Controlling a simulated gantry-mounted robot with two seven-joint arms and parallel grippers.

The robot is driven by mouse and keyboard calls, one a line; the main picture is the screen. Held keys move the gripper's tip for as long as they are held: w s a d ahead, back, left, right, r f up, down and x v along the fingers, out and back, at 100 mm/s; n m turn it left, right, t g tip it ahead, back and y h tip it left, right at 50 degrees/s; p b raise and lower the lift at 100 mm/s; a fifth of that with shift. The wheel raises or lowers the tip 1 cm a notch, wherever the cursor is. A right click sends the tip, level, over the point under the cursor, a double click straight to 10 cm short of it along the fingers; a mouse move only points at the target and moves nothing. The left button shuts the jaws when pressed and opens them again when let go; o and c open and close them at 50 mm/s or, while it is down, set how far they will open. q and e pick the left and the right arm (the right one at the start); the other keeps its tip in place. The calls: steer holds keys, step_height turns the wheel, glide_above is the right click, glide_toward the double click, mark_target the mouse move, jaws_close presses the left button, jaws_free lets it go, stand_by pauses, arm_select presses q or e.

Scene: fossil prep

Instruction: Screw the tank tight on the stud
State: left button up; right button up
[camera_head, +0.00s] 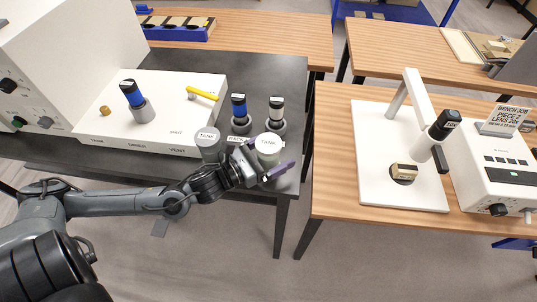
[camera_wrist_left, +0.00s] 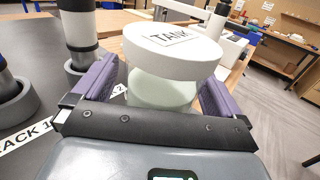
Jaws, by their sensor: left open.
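A white tank (camera_head: 268,145) with a round lid marked TANK stands at the right front of the black table. My left gripper (camera_head: 262,163) is at this tank, with its purple fingers apart on either side. In the left wrist view the tank (camera_wrist_left: 165,90) rises between the open fingers (camera_wrist_left: 158,98), its lid above them. A small brass-coloured stud (camera_head: 105,110) stands bare on the white panel, above the word TANK. My right gripper is not in view.
The white panel (camera_head: 165,85) also carries a blue-banded black cylinder (camera_head: 132,95) and a yellow lever (camera_head: 203,94). Two cylinders, blue-banded (camera_head: 239,108) and white-banded (camera_head: 276,109), stand in grey holders behind the tanks. A microscope (camera_head: 430,140) stands on the right table.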

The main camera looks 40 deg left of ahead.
mark_target(275, 142)
arm_select(q)
steer(key=c, duration=1.3)
steer(key=shift+r, duration=0.15)
steer(key=shift+r, duration=0.4)
steer(key=r, duration=0.3)
steer(key=shift+s+d+r, duration=0.1)
steer(key=shift+d+r, duration=0.1)
steer(key=shift+d, duration=0.1)
steer(key=shift+s+d+r+p, duration=0.7)
steer(key=shift+d+r, duration=0.4)
steer(key=shift+d, duration=0.65)
steer(key=shift+s+d+r+p, duration=0.45)
steer(key=shift+d+r+p, duration=0.55)
steer(key=shift+d, duration=0.75)
steer(key=shift+s+d+r+p, duration=0.65)
steer(key=shift+d+r, duration=0.55)
steer(key=shift+d, duration=0.55)
